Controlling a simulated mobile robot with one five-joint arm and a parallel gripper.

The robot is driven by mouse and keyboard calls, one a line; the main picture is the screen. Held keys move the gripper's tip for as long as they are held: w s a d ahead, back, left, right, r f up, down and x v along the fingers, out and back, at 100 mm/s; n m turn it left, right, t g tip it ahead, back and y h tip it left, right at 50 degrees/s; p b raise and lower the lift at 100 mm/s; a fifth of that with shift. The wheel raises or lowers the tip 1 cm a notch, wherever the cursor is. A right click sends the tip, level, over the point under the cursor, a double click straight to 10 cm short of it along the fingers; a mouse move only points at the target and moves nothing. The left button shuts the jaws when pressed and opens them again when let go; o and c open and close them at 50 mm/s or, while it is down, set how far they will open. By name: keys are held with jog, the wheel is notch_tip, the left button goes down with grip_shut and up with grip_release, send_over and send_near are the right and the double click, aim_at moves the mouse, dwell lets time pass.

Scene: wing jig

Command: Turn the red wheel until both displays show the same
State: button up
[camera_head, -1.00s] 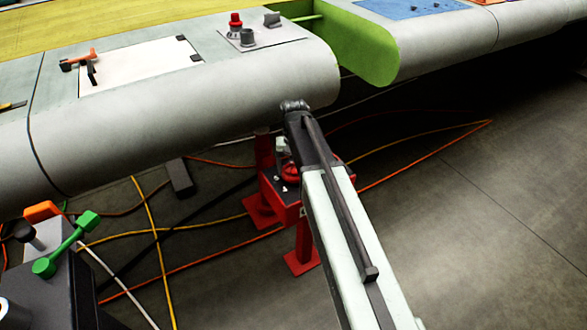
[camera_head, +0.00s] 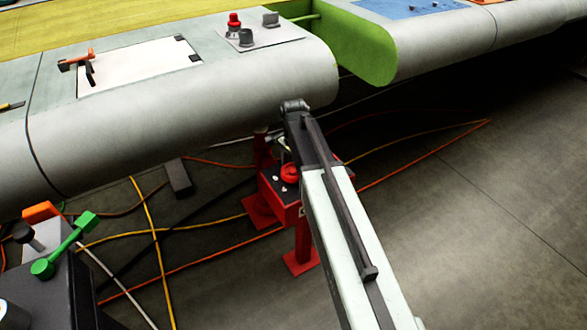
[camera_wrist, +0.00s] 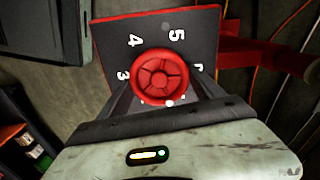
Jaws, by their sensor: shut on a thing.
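The red wheel (camera_wrist: 160,76) sits on a dark plate (camera_wrist: 196,40) with a red edge. White numerals 3, 4 and 5 show around it, others are partly hidden. A white mark shows at the wheel's near rim. My gripper (camera_wrist: 162,88) has one finger on each side of the wheel and is shut on it. In the head view the wheel (camera_head: 290,172) shows beside my arm, on top of a red stand (camera_head: 302,240). My arm hides part of the stand and my fingers. I cannot make out either display in these views.
A grey wing section (camera_head: 180,125) with a rounded edge hangs close above my arm's end. A green rib (camera_head: 360,45) is behind it. Orange and yellow cables (camera_head: 155,235) cross the floor. A dark box with a green lever (camera_head: 65,245) stands at lower left. Floor at right is clear.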

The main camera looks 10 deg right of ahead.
jog(key=m, duration=0.4)
jog(key=shift+s+d+m, duration=0.1)
jog(key=shift+d+m, duration=0.05)
jog(key=shift+m, duration=0.15)
jog(key=m, duration=0.4)
jog(key=shift+m, duration=0.4)
jog(key=o, duration=1.4)
notch_tip(320, 180, up, 8)
jog(key=p, duration=0.8)
jog(key=shift+f, duration=0.1)
